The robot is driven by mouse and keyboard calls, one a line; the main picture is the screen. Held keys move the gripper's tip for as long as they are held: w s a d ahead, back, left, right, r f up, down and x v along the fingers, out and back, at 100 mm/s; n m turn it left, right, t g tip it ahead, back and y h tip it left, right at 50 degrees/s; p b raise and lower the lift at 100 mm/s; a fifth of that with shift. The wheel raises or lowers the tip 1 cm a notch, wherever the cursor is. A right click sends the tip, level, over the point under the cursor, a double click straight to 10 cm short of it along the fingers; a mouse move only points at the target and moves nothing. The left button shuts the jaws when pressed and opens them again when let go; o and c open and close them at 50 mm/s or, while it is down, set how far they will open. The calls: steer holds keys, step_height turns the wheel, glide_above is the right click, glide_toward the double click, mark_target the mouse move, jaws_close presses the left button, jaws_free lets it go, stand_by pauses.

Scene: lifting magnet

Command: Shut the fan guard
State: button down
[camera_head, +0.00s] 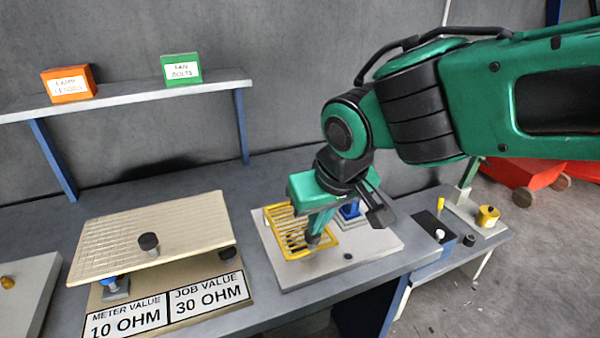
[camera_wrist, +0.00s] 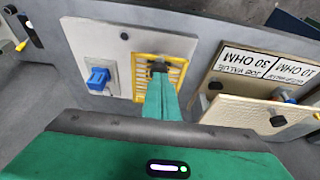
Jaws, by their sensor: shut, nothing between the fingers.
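The fan guard (camera_head: 272,214) is a yellow barred frame on a pale base plate (camera_head: 372,247) on the bench. It lies about flat over the plate's left part; I cannot tell whether it is fully down. My gripper (camera_head: 313,240) points down at the guard with its fingers shut and empty. The fingertips are at or just above the bars. In the wrist view, the guard (camera_wrist: 178,72) is partly hidden behind my gripper (camera_wrist: 158,68). A blue block (camera_head: 350,209) stands on the plate beside the guard, and it also shows in the wrist view (camera_wrist: 97,79).
A beige ribbed panel (camera_head: 190,225) with a black knob stands left, above the sign reading METER VALUE 10 OHM and JOB VALUE 30 OHM (camera_head: 168,305). A shelf (camera_head: 130,97) holds orange and green boxes. A switch panel (camera_head: 435,232) and a yellow knob (camera_head: 488,215) are right.

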steer(key=s+d+r, duration=0.4)
steer(key=s+r, duration=0.1)
steer(key=s, duration=0.4)
steer(key=w+d+f+m+g+h, duration=0.1)
steer(key=w+d+f+m, duration=0.15)
steer(key=d, duration=0.55)
steer(key=w+d+f+m+g+h, duration=0.1)
steer(key=d+f+m, duration=0.15)
steer(key=d, duration=0.65)
steer(key=s+d+f+m+g, duration=0.1)
steer(key=s+d+f+m, duration=0.1)
steer(key=s+d, duration=0.2)
steer(key=s+d+f+m+g, duration=0.1)
steer(key=s+d, duration=0.4)
steer(key=d, duration=0.5)
steer(key=shift+d+f+m+y, duration=0.35)
steer(key=shift+f+m, duration=0.45)
steer(key=shift+m, duration=0.4)
steer(key=shift+w, duration=0.1)
steer(key=shift+w+f, duration=0.2)
steer(key=shift+w, duration=0.45)
